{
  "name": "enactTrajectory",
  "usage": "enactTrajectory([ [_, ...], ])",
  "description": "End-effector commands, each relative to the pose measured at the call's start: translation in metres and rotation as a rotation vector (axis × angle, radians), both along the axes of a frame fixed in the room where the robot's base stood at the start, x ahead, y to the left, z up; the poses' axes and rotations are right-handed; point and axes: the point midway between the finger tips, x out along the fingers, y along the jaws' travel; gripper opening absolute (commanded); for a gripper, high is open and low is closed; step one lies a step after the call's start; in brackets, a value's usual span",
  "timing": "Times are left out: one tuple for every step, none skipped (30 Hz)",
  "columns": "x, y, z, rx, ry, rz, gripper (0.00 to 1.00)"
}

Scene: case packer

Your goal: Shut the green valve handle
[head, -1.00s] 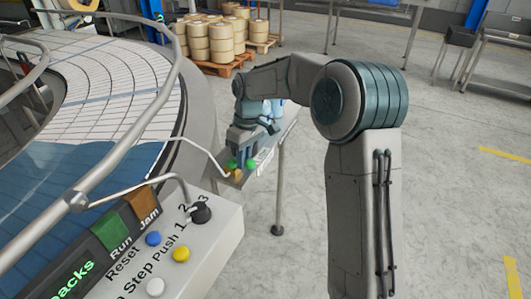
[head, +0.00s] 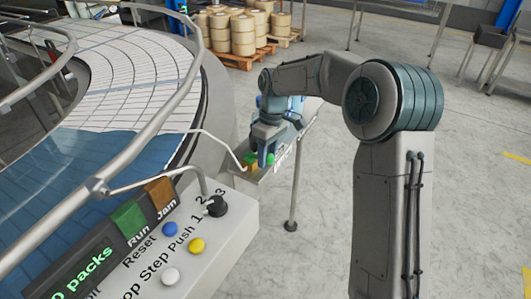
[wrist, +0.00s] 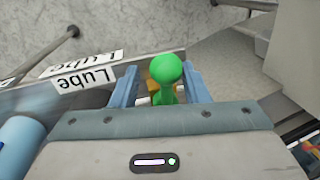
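The green valve handle (wrist: 167,70) has a round knob and a narrower neck. In the wrist view it stands between the two blue fingers of my gripper (wrist: 160,84), with a gap visible on each side. My gripper is open around it and does not appear to touch it. In the head view my gripper (head: 262,151) points down over the valve, and green parts of the handle (head: 270,159) show beside the fingers. The orange-brown valve body (head: 251,169) sits below, largely hidden by the handle and fingers.
Lube labels (wrist: 85,78) mark the panel beside the valve. A blue cylinder (wrist: 22,145) is at the lower left of the wrist view. In the head view, a curved conveyor with a rail (head: 150,130) and a button panel (head: 235,225) stand left. Open floor lies right.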

Motion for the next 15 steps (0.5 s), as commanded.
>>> enactTrajectory([
  [0.000, 0.002, 0.001, 0.002, -0.002, 0.004, 0.41],
  [0.000, 0.003, 0.001, 0.003, -0.003, 0.004, 0.41],
  [0.000, 0.004, 0.001, 0.004, -0.003, 0.005, 0.41],
  [0.000, 0.004, 0.002, 0.003, -0.004, 0.005, 0.41],
  [0.000, 0.005, 0.002, 0.004, -0.005, 0.005, 0.41],
  [0.000, 0.005, 0.004, 0.005, -0.006, 0.005, 0.41],
  [0.001, 0.004, 0.006, 0.005, -0.007, 0.005, 0.41],
  [0.002, 0.004, 0.008, 0.006, -0.008, 0.003, 0.41],
  [0.002, 0.003, 0.013, 0.005, -0.008, 0.002, 0.41],
  [0.003, 0.003, 0.017, 0.006, -0.009, 0.002, 0.41],
  [0.005, 0.002, 0.022, 0.006, -0.010, 0.001, 0.41],
  [0.005, 0.001, 0.029, 0.006, -0.010, 0.001, 0.41],
  [0.007, 0.000, 0.035, 0.007, -0.011, 0.001, 0.41],
  [0.008, -0.001, 0.042, 0.007, -0.011, 0.000, 0.41],
  [0.010, -0.002, 0.052, 0.006, -0.012, 0.000, 0.41],
])
